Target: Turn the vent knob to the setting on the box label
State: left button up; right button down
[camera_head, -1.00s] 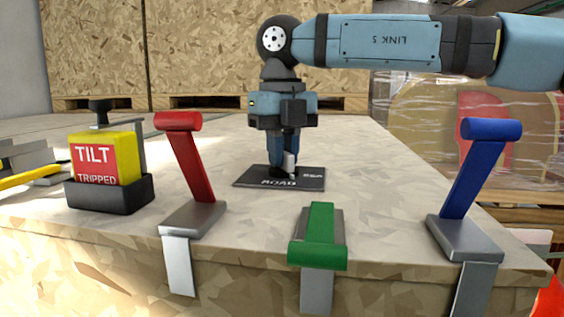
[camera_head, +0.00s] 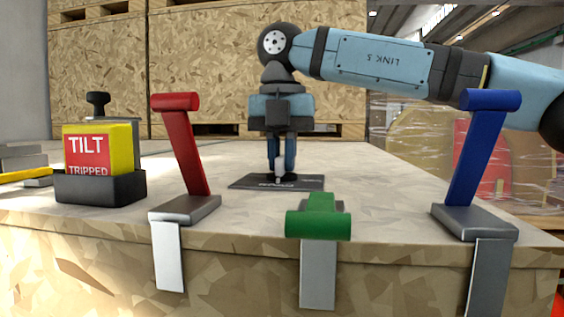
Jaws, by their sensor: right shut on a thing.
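My right gripper (camera_head: 281,172) points straight down over a dark plate (camera_head: 240,182) in the middle of the tabletop. Its fingers are shut on a small knob at the plate, most of which they hide. A pale strip (camera_head: 278,177), perhaps the knob's pointer, shows between the fingertips. Lettering on the plate's front edge is too flat to read, so I cannot tell the knob's setting. No box label naming a vent setting is readable. My left gripper is not in view.
Red (camera_head: 185,145), green (camera_head: 318,224) and blue (camera_head: 478,150) levers line the table's front edge. A yellow block (camera_head: 122,148) reading "TILT TRIPPED" sits in a black base at left. Wooden crates (camera_head: 200,80) stand behind. The tabletop around the plate is clear.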

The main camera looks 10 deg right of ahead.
aim_at(283, 156)
dwell(0.4)
jog(key=c, duration=1.2)
grip_release()
jog(key=shift+o, duration=0.2)
notch_tip(283, 156, up, 14)
jog(key=shift+f, duration=0.1)
